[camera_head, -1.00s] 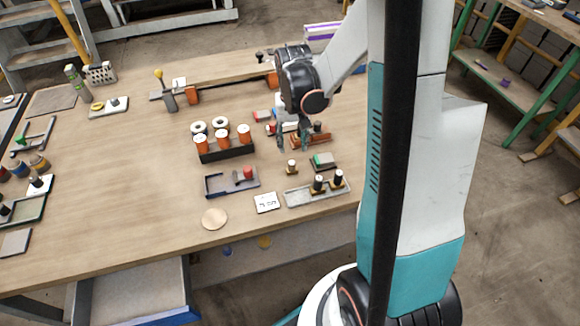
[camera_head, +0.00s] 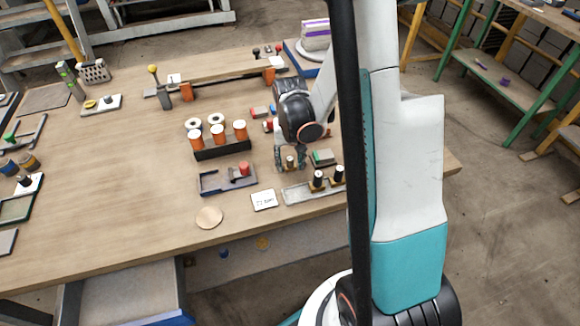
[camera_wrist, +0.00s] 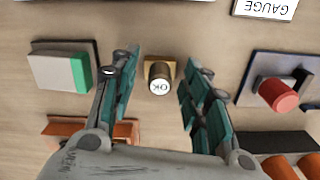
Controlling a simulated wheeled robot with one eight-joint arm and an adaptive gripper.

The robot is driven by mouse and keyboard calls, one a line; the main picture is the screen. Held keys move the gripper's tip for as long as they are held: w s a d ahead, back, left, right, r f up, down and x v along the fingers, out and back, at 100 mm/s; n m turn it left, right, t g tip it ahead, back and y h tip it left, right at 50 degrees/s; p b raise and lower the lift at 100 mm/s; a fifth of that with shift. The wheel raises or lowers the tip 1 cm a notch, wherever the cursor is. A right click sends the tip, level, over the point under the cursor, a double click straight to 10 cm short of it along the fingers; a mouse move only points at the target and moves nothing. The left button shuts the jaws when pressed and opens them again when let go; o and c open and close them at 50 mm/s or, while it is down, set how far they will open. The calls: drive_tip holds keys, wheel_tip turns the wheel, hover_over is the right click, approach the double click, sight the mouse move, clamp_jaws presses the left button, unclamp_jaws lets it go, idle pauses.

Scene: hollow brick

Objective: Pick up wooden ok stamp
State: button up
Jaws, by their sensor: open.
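The wooden OK stamp (camera_wrist: 159,78) stands upright on the table in the wrist view, with a dark-banded handle, a white top marked OK and a square wooden base. My gripper (camera_wrist: 158,82) is open, with one teal-padded finger on each side of the stamp and a gap to both. In the head view the stamp (camera_head: 290,163) shows between the fingers of my gripper (camera_head: 289,164), low over the table. Its base is partly hidden there.
A green-and-grey block (camera_wrist: 62,70) lies left of the fingers in the wrist view. A red-knobbed piece on a dark tray (camera_wrist: 276,94) is to the right. In the head view a grey tray with two black-handled stamps (camera_head: 300,194) and a white card (camera_head: 264,199) lie nearby.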

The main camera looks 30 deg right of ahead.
sight(290, 159)
drive_tip(key=shift+r, duration=0.1)
clamp_jaws()
wheel_tip(290, 159, up, 20)
drive_tip(key=p, duration=0.7)
